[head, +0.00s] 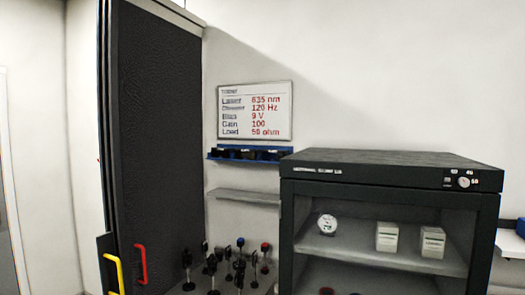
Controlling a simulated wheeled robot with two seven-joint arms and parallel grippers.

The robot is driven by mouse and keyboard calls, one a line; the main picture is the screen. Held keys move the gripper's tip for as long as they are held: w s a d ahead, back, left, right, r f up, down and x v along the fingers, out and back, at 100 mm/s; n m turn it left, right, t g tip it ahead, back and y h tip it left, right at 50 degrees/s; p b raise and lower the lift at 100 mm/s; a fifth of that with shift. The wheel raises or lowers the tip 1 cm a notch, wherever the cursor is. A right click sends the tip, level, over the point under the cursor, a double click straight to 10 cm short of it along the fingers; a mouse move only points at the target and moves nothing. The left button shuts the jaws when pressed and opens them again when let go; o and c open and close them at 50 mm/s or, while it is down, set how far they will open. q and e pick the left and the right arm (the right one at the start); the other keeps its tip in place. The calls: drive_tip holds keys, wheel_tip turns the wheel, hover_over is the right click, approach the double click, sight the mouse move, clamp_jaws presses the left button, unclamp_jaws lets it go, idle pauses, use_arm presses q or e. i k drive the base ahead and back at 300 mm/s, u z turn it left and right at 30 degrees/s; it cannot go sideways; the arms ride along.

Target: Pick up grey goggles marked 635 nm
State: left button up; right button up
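I cannot make out any grey goggles marked 635 nm for certain. A blue wall rack (215,155) hangs below the whiteboard and holds several dark items (248,153). They are too small and dark to identify, and no marking on them is readable. The whiteboard (254,112) has a line that reads "Laser 635 nm". Neither of my grippers is in view.
A dark cabinet (380,172) at right holds a round white dial (327,224) and two pale boxes (387,237) (432,242). Several small post-mounted parts (239,268) stand at bottom centre. A grey shelf (245,196) is empty. A tall black panel (158,130) has a red handle (141,265) beside it; a yellow handle (114,274) is nearby.

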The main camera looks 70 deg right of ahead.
sight(267, 155)
drive_tip(key=z, duration=1)
drive_tip(key=i, duration=1.05)
drive_tip(key=z, duration=1.4)
drive_tip(key=i, duration=0.25)
drive_tip(key=z, duration=0.15)
